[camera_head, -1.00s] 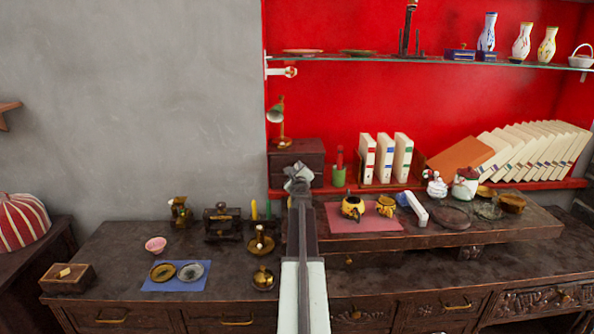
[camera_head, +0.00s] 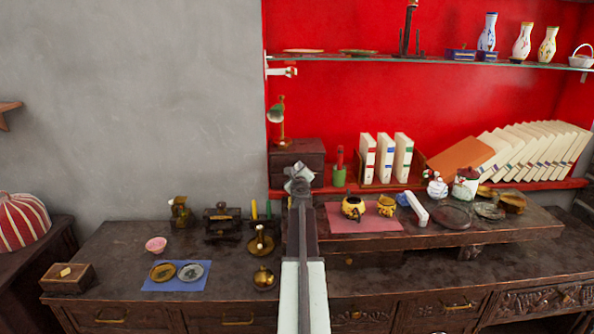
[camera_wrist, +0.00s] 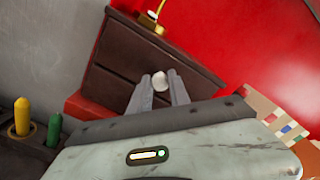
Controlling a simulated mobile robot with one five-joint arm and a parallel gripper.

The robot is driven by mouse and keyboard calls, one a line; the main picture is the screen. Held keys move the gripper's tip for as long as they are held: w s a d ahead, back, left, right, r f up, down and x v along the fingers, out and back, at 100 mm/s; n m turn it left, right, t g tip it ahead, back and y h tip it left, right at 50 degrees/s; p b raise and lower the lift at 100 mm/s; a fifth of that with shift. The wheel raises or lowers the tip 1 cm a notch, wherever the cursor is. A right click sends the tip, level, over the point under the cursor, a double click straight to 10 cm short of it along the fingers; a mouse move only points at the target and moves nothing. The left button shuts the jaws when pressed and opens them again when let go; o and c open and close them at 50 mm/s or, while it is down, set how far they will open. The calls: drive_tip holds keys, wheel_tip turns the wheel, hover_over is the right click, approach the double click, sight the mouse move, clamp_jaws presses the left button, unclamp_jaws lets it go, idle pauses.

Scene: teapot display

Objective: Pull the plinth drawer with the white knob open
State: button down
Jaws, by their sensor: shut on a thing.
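The plinth is a small dark wooden cabinet with two stacked drawer fronts (camera_head: 310,152); it also fills the middle of the wrist view (camera_wrist: 130,45). The white knob (camera_wrist: 160,80) sits between my fingertips in the wrist view. My gripper (camera_wrist: 160,88) is shut on this knob, one finger on each side. In the head view my gripper (camera_head: 299,183) is in front of the cabinet and hides the knob and part of the drawer front. I cannot tell whether the drawer is out from the cabinet.
A brass lamp (camera_head: 277,118) stands on the plinth. Cream books (camera_head: 385,156) and a green cup (camera_head: 339,178) are to its right. Yellow and green candles (camera_wrist: 22,115) stand at left in the wrist view. A yellow teapot (camera_head: 352,206) stands on a pink mat (camera_head: 345,222).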

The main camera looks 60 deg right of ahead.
drive_tip(key=v, duration=1.1)
drive_tip(key=shift+s+a+r, duration=0.1)
drive_tip(key=shift+s+a, duration=0.2)
drive_tip(key=c, duration=1.2)
unclamp_jaws()
